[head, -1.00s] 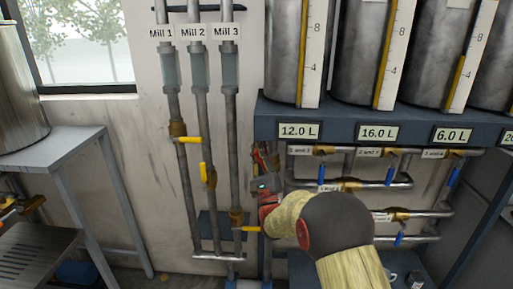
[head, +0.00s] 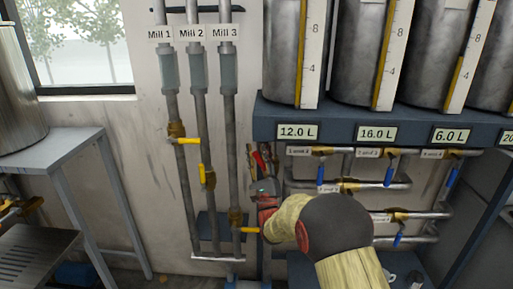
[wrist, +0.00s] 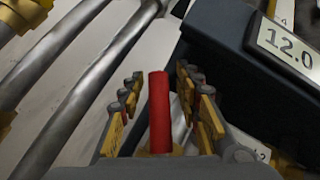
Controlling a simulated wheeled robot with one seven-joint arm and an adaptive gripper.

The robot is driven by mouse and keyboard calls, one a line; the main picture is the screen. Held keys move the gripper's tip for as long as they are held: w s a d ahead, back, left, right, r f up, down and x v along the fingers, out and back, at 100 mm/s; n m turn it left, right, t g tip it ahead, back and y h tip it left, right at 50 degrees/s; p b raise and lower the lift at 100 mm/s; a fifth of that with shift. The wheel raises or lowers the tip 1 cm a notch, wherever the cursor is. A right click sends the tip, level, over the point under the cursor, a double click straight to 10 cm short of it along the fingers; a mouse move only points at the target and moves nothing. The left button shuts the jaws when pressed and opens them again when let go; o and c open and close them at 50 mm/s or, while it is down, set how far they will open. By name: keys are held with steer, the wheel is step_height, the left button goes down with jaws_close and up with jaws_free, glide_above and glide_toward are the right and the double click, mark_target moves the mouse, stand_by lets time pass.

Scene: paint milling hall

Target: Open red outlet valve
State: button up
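The red outlet valve handle (wrist: 158,108) shows in the wrist view as a straight red bar pointing away from the camera, with a brass-coloured part at its near end. My gripper (wrist: 160,74) is open, with one finger on each side of the red bar. Gaps show between the bar and both fingers, so they do not appear to press on it. In the head view my gripper (head: 264,158) is small, beside the Mill 3 pipe and below the blue shelf; my arm hides most of the valve there.
The Mill 3 pipe (head: 231,140), with a yellow-handled valve (head: 247,229), stands just left of my gripper. The blue shelf (head: 330,118) carries steel tanks above right. Pipes with blue-handled valves (head: 389,176) run to the right. A grey table (head: 55,150) stands at the left.

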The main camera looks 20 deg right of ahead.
mark_target(260, 163)
steer(key=v, duration=1.1)
steer(key=shift+c, duration=0.3)
